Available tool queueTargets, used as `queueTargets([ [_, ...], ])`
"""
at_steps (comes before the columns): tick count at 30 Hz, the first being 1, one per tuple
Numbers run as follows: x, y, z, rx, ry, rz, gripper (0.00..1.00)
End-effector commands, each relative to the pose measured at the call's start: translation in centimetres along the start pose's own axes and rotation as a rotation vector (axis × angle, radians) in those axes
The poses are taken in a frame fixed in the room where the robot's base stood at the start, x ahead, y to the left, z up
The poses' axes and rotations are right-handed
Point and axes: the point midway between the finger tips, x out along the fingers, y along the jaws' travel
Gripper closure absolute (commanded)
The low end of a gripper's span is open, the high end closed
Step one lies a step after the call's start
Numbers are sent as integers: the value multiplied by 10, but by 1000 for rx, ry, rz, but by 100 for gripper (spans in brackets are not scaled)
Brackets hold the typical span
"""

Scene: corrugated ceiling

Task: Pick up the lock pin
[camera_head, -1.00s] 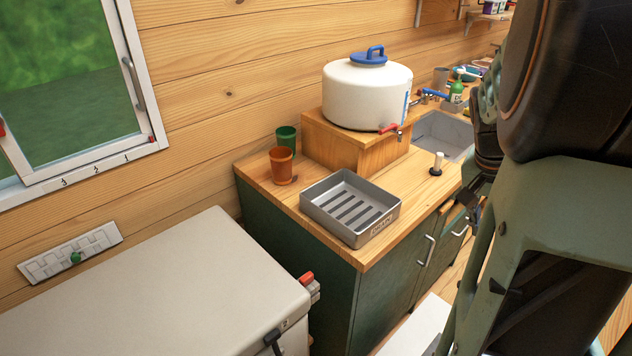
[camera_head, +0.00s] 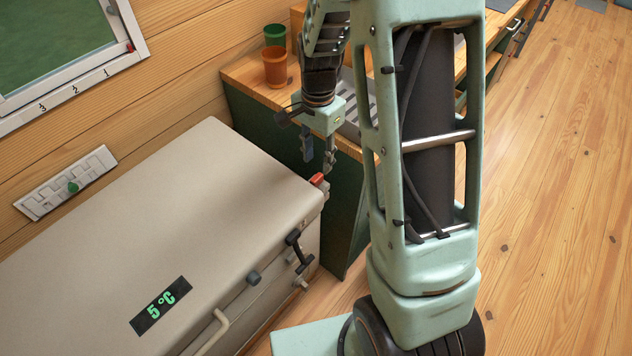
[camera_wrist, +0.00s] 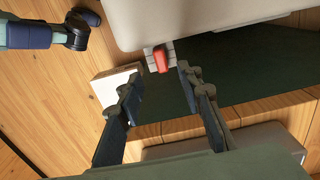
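A red piece that looks like the lock pin (camera_head: 317,179) sits in a grey bracket at the far right corner of the beige chest (camera_head: 190,210). It also shows in the wrist view (camera_wrist: 161,60), at the chest's edge. My gripper (camera_head: 319,158) points down just above and beside this corner, in front of the dark green cabinet. In the wrist view my gripper (camera_wrist: 159,78) is open and empty. The red piece lies between the lines of its two fingers, just beyond the tips. Contact with it does not show.
The chest has a black latch (camera_head: 300,247), a pale handle (camera_head: 212,330) and a 5°C display (camera_head: 160,305). An orange cup (camera_head: 275,66) and a green cup (camera_head: 275,36) stand on the wooden counter (camera_head: 240,75). Open wooden floor (camera_head: 560,200) lies at the right.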

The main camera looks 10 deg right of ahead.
Motion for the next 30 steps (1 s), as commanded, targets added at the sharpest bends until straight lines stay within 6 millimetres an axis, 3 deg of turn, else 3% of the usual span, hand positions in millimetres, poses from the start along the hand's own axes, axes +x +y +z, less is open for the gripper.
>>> queueTargets([
  [7,20,0,1,-1,-1,1,67],
  [15,57,-1,2,-1,-1,2,67],
  [25,64,-2,1,-1,2,-1,67],
  [30,64,-2,1,-1,2,-1,84],
])
